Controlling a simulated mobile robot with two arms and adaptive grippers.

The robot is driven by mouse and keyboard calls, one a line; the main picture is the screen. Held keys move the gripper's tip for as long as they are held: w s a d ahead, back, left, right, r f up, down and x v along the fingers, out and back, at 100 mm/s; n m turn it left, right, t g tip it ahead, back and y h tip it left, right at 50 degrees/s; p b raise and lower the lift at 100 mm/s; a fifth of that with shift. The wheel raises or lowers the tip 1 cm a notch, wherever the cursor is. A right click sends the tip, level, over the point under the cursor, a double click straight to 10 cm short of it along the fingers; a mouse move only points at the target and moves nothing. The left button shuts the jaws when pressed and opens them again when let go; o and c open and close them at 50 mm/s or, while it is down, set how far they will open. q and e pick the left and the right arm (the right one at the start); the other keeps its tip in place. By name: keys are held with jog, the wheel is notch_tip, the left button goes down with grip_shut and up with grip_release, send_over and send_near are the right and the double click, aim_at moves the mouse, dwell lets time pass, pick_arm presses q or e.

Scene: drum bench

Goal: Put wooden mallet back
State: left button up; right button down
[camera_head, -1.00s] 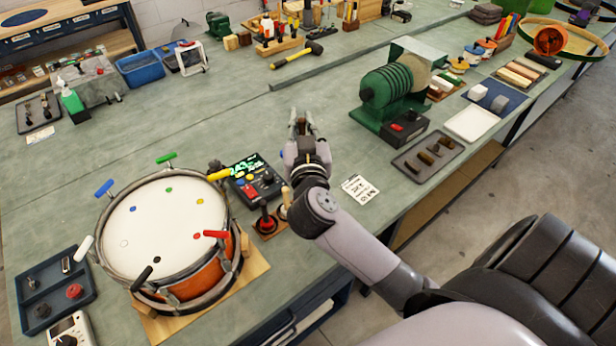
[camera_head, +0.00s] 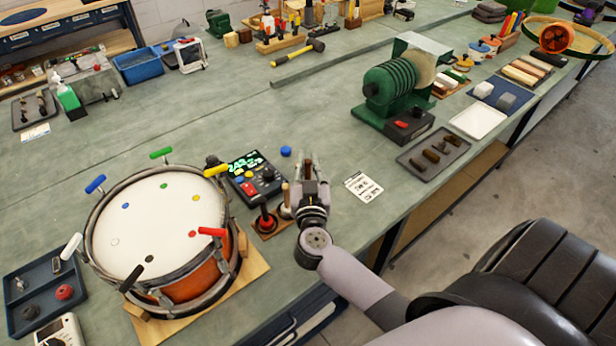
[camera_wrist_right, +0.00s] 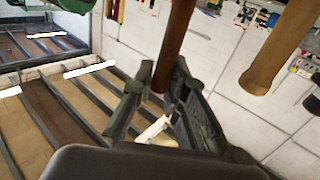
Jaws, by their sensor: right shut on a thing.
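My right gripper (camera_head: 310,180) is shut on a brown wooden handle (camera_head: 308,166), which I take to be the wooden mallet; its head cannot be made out. The handle also shows between the fingers in the right wrist view (camera_wrist_right: 175,45). In the head view, the gripper is just right of a small wooden stand (camera_head: 266,232). On or beside the stand are a dark red-and-black upright tool (camera_head: 265,217) and a pale wooden peg (camera_head: 285,196). A second, lighter wooden rod (camera_wrist_right: 278,50) stands apart to the right in the wrist view. My left gripper is not in view.
The drum (camera_head: 160,225) with coloured keys is left of the stand. A control box (camera_head: 252,178) and blue knob (camera_head: 286,151) are behind it. A printed card (camera_head: 362,186) lies right of my gripper, near the bench edge.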

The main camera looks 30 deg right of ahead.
aim_at(308, 177)
notch_tip(308, 177, down, 4)
jog(key=shift+r+b, duration=0.1)
jog(key=shift+b, duration=0.4)
jog(key=shift+f, duration=0.2)
jog(key=c, duration=1.6)
grip_release()
jog(key=shift+r, duration=0.15)
jog(key=b+v, duration=0.1)
jog(key=v, duration=1.1)
